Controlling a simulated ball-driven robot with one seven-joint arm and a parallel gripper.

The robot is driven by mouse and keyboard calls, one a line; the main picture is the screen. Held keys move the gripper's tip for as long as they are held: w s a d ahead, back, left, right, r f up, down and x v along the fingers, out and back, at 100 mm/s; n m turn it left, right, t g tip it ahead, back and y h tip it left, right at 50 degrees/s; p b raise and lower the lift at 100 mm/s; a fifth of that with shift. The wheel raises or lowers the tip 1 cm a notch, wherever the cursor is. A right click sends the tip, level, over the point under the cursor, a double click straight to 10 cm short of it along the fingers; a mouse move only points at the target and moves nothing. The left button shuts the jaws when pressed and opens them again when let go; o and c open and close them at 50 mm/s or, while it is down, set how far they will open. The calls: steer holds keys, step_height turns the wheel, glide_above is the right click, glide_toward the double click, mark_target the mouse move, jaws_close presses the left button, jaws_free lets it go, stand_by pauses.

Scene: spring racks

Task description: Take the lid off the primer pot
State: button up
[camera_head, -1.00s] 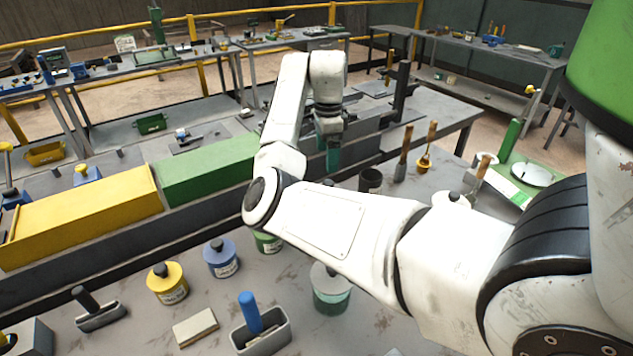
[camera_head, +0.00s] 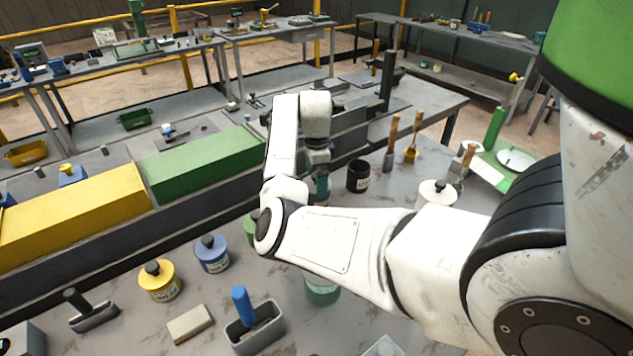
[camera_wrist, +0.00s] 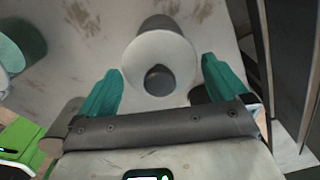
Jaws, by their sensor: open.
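A pot with a round white lid (camera_wrist: 137,55) and a dark knob (camera_wrist: 159,80) lies between my fingers in the wrist view. Its grey body (camera_wrist: 160,22) shows above the lid. I read no label on it, so I cannot confirm that it is the primer pot. In the head view I cannot pick this pot out; my arm may hide it. My gripper (camera_wrist: 162,70) is open, its teal fingers on either side of the lid. I cannot tell how far above it they are. In the head view my gripper (camera_head: 319,187) points down, left of an open black pot (camera_head: 358,178).
Yellow (camera_head: 160,288) and blue (camera_head: 212,260) knobbed pots stand left on the bench. A teal pot (camera_head: 322,293) is partly behind my arm. A white pot (camera_head: 437,193), upright brushes (camera_head: 412,140) and a green tray (camera_head: 490,175) stand right. A long rail (camera_head: 190,212) runs behind.

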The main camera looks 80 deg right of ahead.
steer(key=c, duration=0.8)
steer(key=shift+o, duration=0.2)
